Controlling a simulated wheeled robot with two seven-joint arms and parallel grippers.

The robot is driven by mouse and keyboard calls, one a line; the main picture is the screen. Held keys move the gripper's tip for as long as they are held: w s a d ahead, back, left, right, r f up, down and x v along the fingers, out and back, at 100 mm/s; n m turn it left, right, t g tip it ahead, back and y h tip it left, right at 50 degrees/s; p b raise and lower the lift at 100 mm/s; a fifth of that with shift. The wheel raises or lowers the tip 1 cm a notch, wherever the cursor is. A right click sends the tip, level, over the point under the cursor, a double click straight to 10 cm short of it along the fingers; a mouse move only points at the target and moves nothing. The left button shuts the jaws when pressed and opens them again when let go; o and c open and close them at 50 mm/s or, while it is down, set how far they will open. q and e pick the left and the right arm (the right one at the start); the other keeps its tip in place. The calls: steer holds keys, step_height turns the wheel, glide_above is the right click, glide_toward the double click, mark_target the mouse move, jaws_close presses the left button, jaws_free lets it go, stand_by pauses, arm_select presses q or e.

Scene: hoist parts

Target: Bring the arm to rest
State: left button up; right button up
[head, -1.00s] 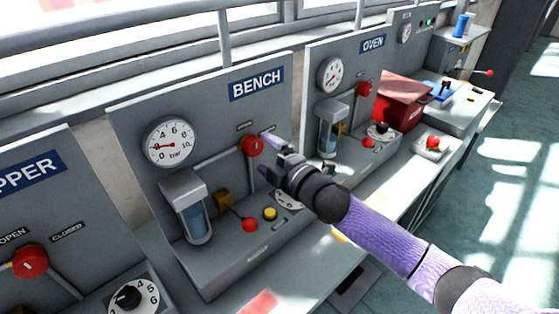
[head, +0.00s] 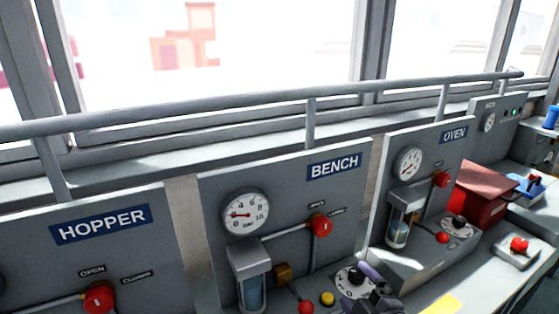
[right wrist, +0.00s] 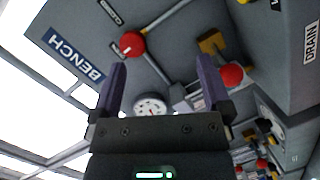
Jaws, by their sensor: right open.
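My right gripper (head: 372,296) shows at the bottom edge of the head view, in front of the BENCH panel (head: 215,195) by its numbered dial (head: 352,276). Most of the right arm is out of view. In the right wrist view the two purple fingers of the right gripper (right wrist: 163,80) are spread wide with nothing between them. The red BENCH valve knob (right wrist: 132,44) lies beyond the fingers, apart from them; it also shows in the head view (head: 321,225). My left gripper is in neither view.
The HOPPER panel (head: 160,235) stands left, the OVEN panel (head: 398,150) right. A red box (head: 480,195) and a red button on a pale base (head: 519,245) are farther right. A grey rail (head: 240,108) runs behind. A red ball handle (head: 306,307) is near the gripper.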

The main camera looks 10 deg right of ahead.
steer(key=s+a+f+m+g+h, duration=0.1)
steer(key=s+a+f+m+g, duration=0.1)
steer(key=s+f+m+g, duration=0.65)
steer(key=s+a+f+m+g+h, duration=0.2)
steer(key=s+m+g, duration=0.25)
steer(key=s, duration=0.95)
steer(key=s+f+g, duration=0.1)
steer(key=s+f, duration=0.1)
steer(key=f, duration=0.8)
steer(key=s+f, duration=0.2)
steer(key=f, duration=0.7)
steer(key=s+d+f+g, duration=0.1)
steer(key=s+d+f, duration=0.2)
steer(key=s+f, duration=0.6)
steer(key=shift+s+d+f+n+b, duration=0.2)
steer(key=shift+s+f+n+b, duration=0.2)
steer(key=shift+s, duration=0.65)
